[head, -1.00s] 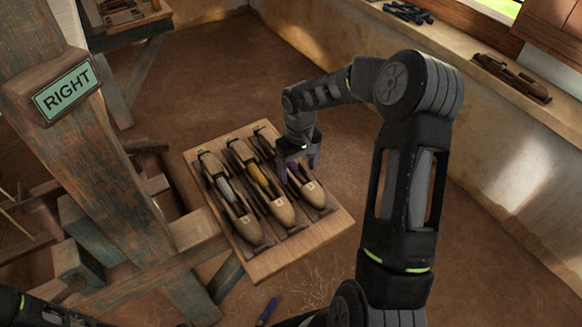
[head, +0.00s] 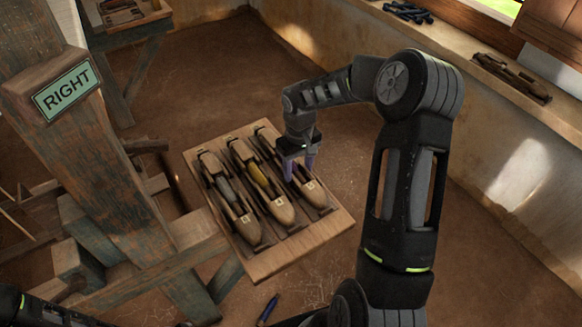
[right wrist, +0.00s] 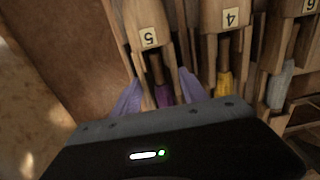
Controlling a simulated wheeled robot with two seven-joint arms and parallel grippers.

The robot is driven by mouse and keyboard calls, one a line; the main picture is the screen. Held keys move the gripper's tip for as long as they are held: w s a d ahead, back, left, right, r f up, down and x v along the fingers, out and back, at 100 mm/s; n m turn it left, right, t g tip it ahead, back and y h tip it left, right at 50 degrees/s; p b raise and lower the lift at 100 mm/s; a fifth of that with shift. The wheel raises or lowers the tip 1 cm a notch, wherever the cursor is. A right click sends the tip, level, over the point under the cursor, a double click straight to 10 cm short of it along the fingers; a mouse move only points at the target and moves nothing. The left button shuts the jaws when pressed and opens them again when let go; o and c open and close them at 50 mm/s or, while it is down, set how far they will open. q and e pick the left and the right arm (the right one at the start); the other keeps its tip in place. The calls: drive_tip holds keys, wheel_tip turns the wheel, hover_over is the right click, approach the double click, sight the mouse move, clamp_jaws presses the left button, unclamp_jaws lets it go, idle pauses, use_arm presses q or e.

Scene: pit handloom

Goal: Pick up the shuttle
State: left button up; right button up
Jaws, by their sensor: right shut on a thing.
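Three wooden shuttles lie side by side on a slanted wooden tray (head: 290,262) in the head view. The right-hand shuttle (head: 316,195) has a tag that looks like 5 and purple yarn, which shows in the right wrist view (right wrist: 163,94). The middle shuttle (head: 282,211) is tagged 4 with yellow yarn. The left shuttle (head: 246,232) has grey yarn. My right gripper (head: 298,172) is shut on the right-hand shuttle, its purple fingers on both sides of the body. The shuttle still appears in its place on the tray. My left gripper is out of view.
A worn loom post with a RIGHT sign (head: 66,92) and beams stand left of the tray. A window ledge (head: 460,50) with another wooden tool (head: 511,76) runs along the right wall. A blue-handled tool (head: 267,310) lies below the tray. Floor beyond the tray is clear.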

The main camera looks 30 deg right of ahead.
clamp_jaws()
drive_tip(key=shift+r, duration=0.15)
wheel_tip(320, 180, up, 10)
drive_tip(key=shift+b, duration=0.35)
idle(0.6)
